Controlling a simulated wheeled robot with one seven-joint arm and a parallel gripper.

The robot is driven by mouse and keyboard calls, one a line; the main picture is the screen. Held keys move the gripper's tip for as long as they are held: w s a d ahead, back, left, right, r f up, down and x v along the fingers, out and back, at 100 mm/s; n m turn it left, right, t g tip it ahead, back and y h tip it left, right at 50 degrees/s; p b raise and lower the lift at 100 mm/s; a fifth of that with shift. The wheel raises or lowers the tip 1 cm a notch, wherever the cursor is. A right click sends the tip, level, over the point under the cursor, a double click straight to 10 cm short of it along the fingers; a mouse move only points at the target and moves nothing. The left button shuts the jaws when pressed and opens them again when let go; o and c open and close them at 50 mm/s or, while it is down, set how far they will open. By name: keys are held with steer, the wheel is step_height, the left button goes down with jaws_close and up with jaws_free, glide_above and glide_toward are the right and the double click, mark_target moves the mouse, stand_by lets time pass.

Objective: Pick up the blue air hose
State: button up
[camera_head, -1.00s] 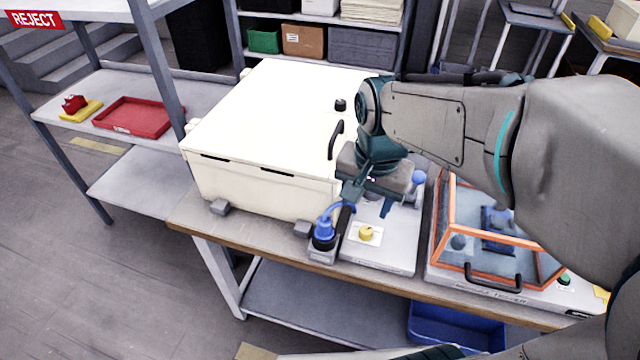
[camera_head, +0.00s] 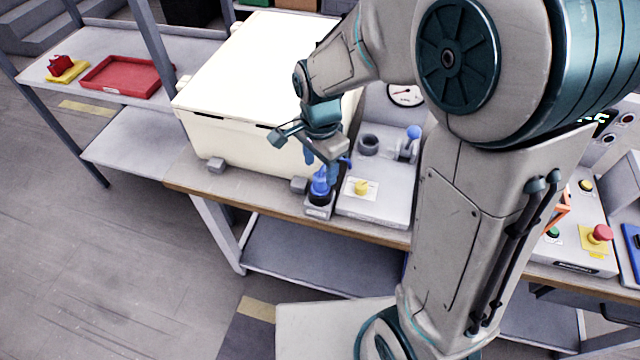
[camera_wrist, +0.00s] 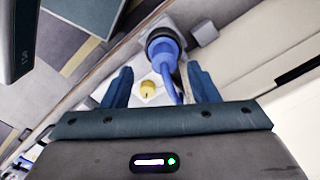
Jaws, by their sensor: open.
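The blue air hose (camera_head: 320,183) stands in a dark grey holder (camera_head: 318,209) at the front edge of the bench, beside the cream box. In the wrist view its blue fitting and curved hose (camera_wrist: 166,58) lie between my gripper's two fingers, nearer the right finger. My gripper (camera_head: 322,172) is above and around the upper part of the hose in the head view. It also shows in the wrist view (camera_wrist: 160,88), where the fingers are spread with space on either side of the hose. Whether a finger touches the hose, I cannot tell.
The cream box (camera_head: 245,85) stands close behind and left of the holder. A grey panel with a yellow knob (camera_head: 361,187) is just to the right. A pressure gauge (camera_head: 404,95) is behind it. A red tray (camera_head: 120,77) lies on the left shelf.

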mark_target(320, 175)
steer(key=shift+w+f+p, duration=0.15)
steer(key=shift+f+p, duration=0.05)
steer(key=shift+f, duration=1.2)
steer(key=shift+w+f+p, duration=0.15)
steer(key=shift+f+p, duration=0.05)
steer(key=shift+f, duration=1.15)
steer(key=c, duration=1.2)
steer(key=shift+o, duration=0.2)
steer(key=shift+r, duration=0.1)
steer(key=shift+r, duration=0.5)
steer(key=r, duration=0.3)
steer(key=shift+s+d+r+b, duration=0.15)
steer(key=shift+d+b, duration=0.1)
steer(key=shift+b, duration=0.1)
steer(key=s+d+r+b, duration=0.1)
steer(key=s+d+r, duration=0.5)
steer(key=s+d, duration=0.1)
steer(key=shift+d+r, duration=0.3)
steer(key=shift+d, duration=0.6)
